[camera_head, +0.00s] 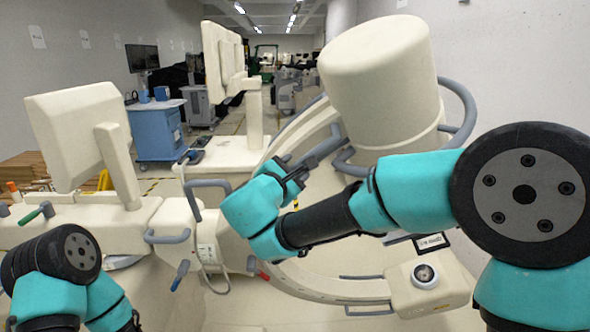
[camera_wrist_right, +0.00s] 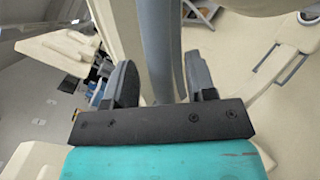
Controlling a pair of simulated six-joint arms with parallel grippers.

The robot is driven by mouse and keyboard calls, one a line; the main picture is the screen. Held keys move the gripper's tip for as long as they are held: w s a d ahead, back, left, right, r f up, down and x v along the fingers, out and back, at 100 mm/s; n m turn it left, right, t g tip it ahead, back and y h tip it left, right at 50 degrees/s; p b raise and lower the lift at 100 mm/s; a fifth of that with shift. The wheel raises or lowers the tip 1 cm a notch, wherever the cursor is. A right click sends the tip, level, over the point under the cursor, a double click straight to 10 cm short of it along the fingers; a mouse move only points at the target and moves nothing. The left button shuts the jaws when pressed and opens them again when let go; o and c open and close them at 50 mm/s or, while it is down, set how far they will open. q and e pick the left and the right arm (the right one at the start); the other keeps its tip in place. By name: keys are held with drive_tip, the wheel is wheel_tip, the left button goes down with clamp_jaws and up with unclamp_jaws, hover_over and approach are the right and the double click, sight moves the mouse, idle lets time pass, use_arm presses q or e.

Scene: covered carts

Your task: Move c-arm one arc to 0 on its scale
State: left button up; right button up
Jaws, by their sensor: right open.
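The c-arm is a cream arc (camera_head: 298,128) with a large cream cylindrical head (camera_head: 375,85) at its top and a smaller box (camera_head: 430,287) at its lower end. Grey bar handles are fixed around the cylinder. My right gripper (camera_head: 300,170) is at the arc's upper part, left of and below the cylinder. In the right wrist view the open fingers (camera_wrist_right: 161,82) stand on either side of a grey bar (camera_wrist_right: 160,45), apart from a firm grip. The arc's scale cannot be read. My left arm is at the lower left; its gripper is out of view.
A cream cart with a monitor (camera_head: 80,130) stands at the left, with grey handles and a green-handled lever (camera_head: 36,213). A second monitor column (camera_head: 254,115) stands behind. A blue cabinet (camera_head: 157,130) is farther back. A wall closes the right side.

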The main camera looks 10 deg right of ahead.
drive_tip(key=shift+w+d, duration=0.3)
drive_tip(key=shift+w, duration=0.15)
clamp_jaws()
idle(0.3)
